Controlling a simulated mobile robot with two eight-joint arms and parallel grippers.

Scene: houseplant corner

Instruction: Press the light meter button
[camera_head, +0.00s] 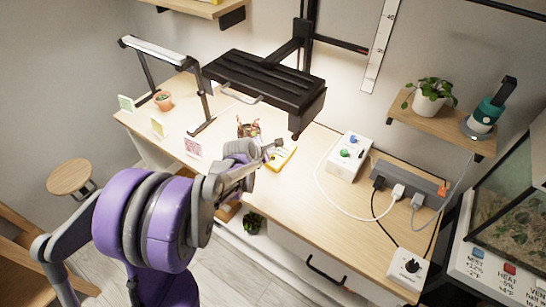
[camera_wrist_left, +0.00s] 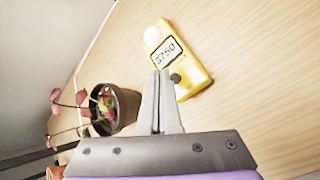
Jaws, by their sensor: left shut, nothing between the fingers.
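The yellow light meter (camera_head: 282,160) lies on the wooden desk, partly hidden by my gripper in the head view. In the left wrist view the light meter (camera_wrist_left: 195,77) shows a display (camera_wrist_left: 168,51) reading what looks like 3750, a white dome (camera_wrist_left: 152,37) at one end and a round dark button (camera_wrist_left: 176,78) below the display. My left gripper (camera_head: 274,148) is shut and empty over the meter. Its fingertips (camera_wrist_left: 161,73) appear just beside the button in the wrist view; I cannot tell whether they touch the meter. My right gripper is not in view.
A small dark pot (camera_wrist_left: 116,108) with a reddish plant stands close beside my left gripper. A black lamp or shelf unit (camera_head: 262,82) hangs over the desk. A white control box (camera_head: 349,156) and cables are to the right.

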